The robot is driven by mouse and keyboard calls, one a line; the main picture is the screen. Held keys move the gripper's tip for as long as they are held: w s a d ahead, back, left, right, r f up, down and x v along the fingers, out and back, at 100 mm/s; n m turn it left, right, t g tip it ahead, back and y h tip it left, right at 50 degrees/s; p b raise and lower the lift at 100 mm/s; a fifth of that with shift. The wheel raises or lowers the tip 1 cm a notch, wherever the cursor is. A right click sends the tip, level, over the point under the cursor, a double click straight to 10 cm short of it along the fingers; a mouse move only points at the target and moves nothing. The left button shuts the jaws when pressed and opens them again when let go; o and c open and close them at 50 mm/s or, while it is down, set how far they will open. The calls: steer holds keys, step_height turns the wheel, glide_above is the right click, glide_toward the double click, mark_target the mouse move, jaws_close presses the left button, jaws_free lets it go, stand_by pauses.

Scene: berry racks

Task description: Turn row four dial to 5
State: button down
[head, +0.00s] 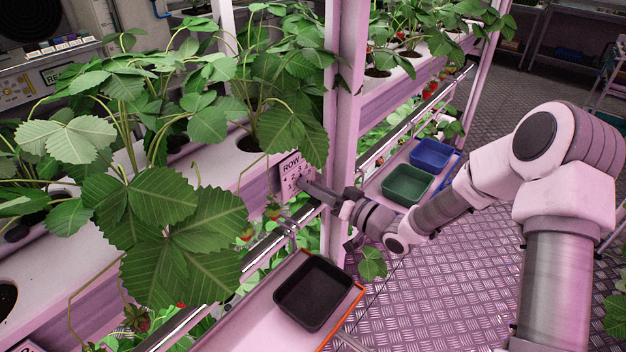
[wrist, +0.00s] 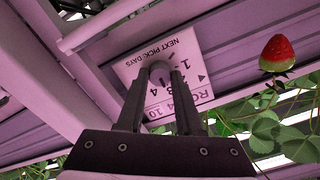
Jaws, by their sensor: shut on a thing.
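The row four dial plate (head: 288,180) is a pale card fixed to the rack's front rail, left of the post. In the wrist view the plate (wrist: 189,48) appears upside down, with "NEXT PICK: DAYS", a row label and several numbers. The dial (wrist: 159,69) is a small rounded knob on the plate, between my fingertips. My gripper (wrist: 157,80) is shut on the dial, one finger on each side. In the head view my gripper (head: 305,187) reaches the plate from the right and hides the dial. I cannot tell which number the dial points to.
Strawberry plants (head: 165,200) hang over the rail left of the plate. A black tray (head: 312,292) lies below; green (head: 407,185) and blue (head: 432,154) trays lie beyond the post (head: 345,110). Metal floor is open at right.

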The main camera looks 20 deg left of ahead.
steer(key=shift+f+m+p, duration=0.1)
steer(key=shift+m+p, duration=2.9)
steer(key=shift+m, duration=4.8)
steer(key=c, duration=0.6)
jaws_free()
steer(key=v, duration=1.7)
steer(key=shift+s+d+p, duration=0.15)
steer(key=shift+d+p, duration=0.05)
steer(key=shift+p, duration=0.15)
